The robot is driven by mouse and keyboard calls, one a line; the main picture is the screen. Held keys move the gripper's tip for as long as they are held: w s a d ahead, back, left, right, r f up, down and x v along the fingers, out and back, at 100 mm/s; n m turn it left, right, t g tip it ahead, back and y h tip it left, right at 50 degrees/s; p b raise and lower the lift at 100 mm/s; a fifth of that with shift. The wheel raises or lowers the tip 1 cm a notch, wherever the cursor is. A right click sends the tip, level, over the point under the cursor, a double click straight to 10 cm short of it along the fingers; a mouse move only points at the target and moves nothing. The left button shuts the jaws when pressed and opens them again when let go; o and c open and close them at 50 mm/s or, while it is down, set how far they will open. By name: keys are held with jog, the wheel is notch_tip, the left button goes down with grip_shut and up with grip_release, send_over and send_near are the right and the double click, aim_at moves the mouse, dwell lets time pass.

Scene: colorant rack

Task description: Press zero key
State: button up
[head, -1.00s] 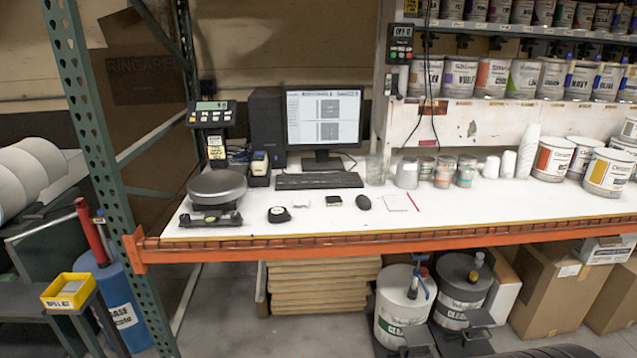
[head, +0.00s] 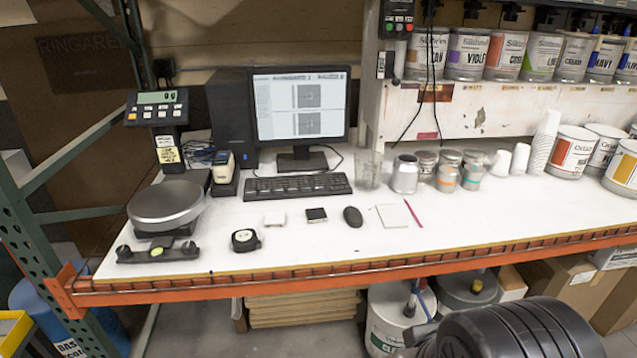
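The scale's display head (head: 157,108) stands on a post at the left of the white workbench, with a small screen and a row of keys below it. The keys are too small to read, so I cannot tell which is the zero key. The round grey scale pan (head: 166,204) sits in front of the post, with a dark bar before it. A computer keyboard (head: 297,186) lies in front of the monitor (head: 299,106). My gripper is not in view; a dark, rounded part, likely of my arm, shows at the bottom right.
A tape measure (head: 245,240), a mouse (head: 353,216) and a notepad (head: 399,215) lie on the workbench (head: 330,245). Metal cans (head: 405,175) and paint cans (head: 572,152) stand at the right. An orange beam (head: 300,284) edges the front; a green upright (head: 40,240) stands left.

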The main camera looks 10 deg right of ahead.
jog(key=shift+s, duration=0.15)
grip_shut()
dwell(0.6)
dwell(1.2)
